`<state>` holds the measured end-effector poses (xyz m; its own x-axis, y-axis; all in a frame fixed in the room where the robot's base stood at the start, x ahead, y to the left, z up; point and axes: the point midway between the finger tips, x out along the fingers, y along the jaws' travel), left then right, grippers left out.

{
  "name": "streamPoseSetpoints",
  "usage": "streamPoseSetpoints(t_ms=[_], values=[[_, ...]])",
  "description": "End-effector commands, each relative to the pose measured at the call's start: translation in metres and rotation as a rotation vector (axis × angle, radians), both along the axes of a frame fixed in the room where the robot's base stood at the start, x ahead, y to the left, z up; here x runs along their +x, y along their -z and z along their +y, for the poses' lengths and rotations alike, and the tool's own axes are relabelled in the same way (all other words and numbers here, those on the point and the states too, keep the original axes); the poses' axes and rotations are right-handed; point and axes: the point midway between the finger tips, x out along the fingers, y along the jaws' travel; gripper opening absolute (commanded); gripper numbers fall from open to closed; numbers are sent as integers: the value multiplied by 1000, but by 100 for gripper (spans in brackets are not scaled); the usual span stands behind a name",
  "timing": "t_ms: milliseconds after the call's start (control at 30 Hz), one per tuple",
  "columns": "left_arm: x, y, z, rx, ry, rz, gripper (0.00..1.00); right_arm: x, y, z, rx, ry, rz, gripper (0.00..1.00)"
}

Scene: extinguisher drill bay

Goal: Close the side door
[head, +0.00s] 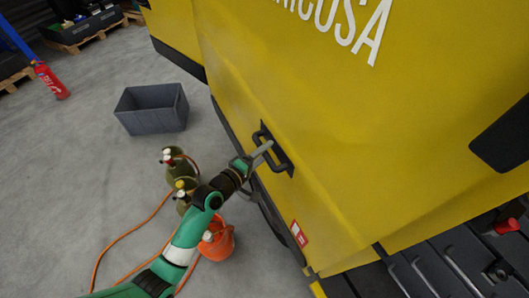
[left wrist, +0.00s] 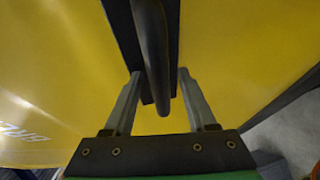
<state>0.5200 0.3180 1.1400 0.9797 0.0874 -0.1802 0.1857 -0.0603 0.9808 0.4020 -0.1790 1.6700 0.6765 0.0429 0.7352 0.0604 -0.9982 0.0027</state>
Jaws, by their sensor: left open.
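The side door (head: 330,120) is a large yellow panel with white lettering, and it fills the right of the head view. A black bar handle (head: 284,160) sits on its face. My left gripper (head: 266,148) is at the handle. In the left wrist view, the handle (left wrist: 154,50) passes between the two spread fingers of my left gripper (left wrist: 154,95), with a gap on each side. The fingers are open, one on each side of the bar. My right gripper is in neither view.
A grey crate (head: 152,108) stands on the concrete floor left of the door. Olive cylinders (head: 176,162) and an orange bucket (head: 217,243) with an orange hose are beside my left arm. A red extinguisher (head: 50,80) is further left. Dark ribbed flooring (head: 455,262) shows at lower right.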

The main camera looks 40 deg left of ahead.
Motion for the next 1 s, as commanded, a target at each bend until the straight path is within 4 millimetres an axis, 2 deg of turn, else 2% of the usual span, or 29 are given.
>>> streamPoseSetpoints(t_ms=[233, 533, 1000], values=[[1, 0, 0, 0, 0, 0, 55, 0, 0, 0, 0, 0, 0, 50], [1, 0, 0, 0, 0, 0, 1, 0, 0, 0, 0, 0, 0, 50], [1, 0, 0, -1, 0, 0, 0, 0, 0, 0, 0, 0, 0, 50]])
